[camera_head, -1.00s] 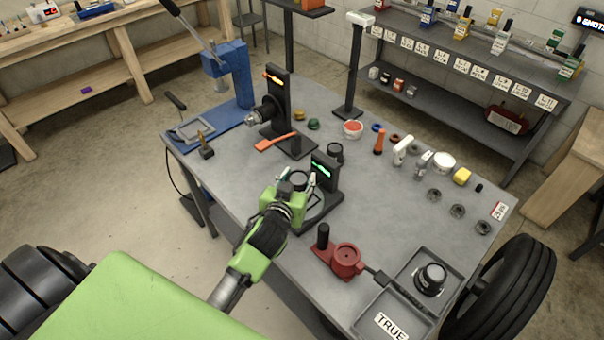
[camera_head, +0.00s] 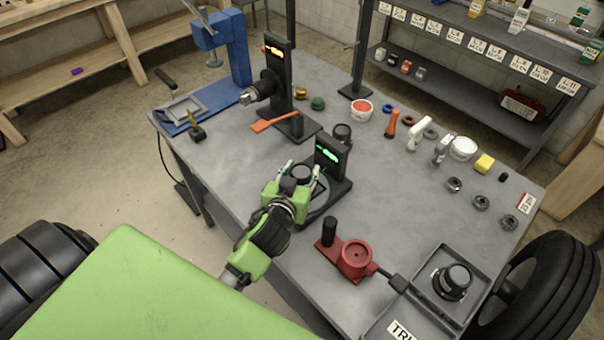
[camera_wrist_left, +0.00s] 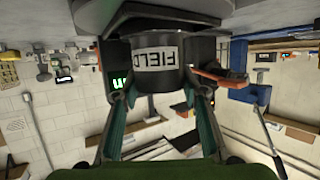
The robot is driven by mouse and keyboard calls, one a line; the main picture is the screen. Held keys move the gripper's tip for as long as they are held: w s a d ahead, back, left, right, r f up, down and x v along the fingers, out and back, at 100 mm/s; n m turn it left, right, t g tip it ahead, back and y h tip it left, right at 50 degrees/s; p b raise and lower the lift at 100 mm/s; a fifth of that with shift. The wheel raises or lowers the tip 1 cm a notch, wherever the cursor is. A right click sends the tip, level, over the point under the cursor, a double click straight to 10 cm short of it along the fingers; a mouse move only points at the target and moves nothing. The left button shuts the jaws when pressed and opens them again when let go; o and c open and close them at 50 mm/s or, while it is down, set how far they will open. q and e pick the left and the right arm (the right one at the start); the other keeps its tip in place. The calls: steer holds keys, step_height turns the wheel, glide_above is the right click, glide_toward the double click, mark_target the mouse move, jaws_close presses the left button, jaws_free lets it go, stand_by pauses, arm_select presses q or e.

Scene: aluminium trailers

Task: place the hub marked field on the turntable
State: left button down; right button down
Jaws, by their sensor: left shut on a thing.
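My left gripper (camera_head: 302,170) is shut on a dark cylindrical hub (camera_head: 301,173), beside a black stand (camera_head: 331,155) with a green lit display. In the left wrist view the hub (camera_wrist_left: 156,65) is between the fingers, its white FIELD label upside down. The stand has a flat black base (camera_head: 330,198), partly hidden by the gripper; I cannot tell whether this is the turntable, nor whether the hub touches it. Another dark hub (camera_head: 452,279) sits in a grey tray (camera_head: 478,262) at the front right. My right gripper is not in view.
A red fixture (camera_head: 355,258) with a black post stands at the table's front. Behind are a black stand with an orange display (camera_head: 276,75), an orange paddle (camera_head: 272,121) and a blue press (camera_head: 232,70). Bearings, tubs and tools line the right edge. The table centre right is clear.

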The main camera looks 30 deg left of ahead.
arm_select(q)
steer(key=shift+r, duration=0.2)
steer(key=shift+s+d, duration=0.1)
steer(key=shift+s, duration=0.05)
steer(key=shift+f, duration=0.15)
steer(key=c, duration=1.3)
jaws_free()
steer(key=shift+f, duration=0.15)
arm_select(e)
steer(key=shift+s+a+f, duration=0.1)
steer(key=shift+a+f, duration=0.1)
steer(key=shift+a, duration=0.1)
arm_select(q)
steer(key=shift+o, duration=0.2)
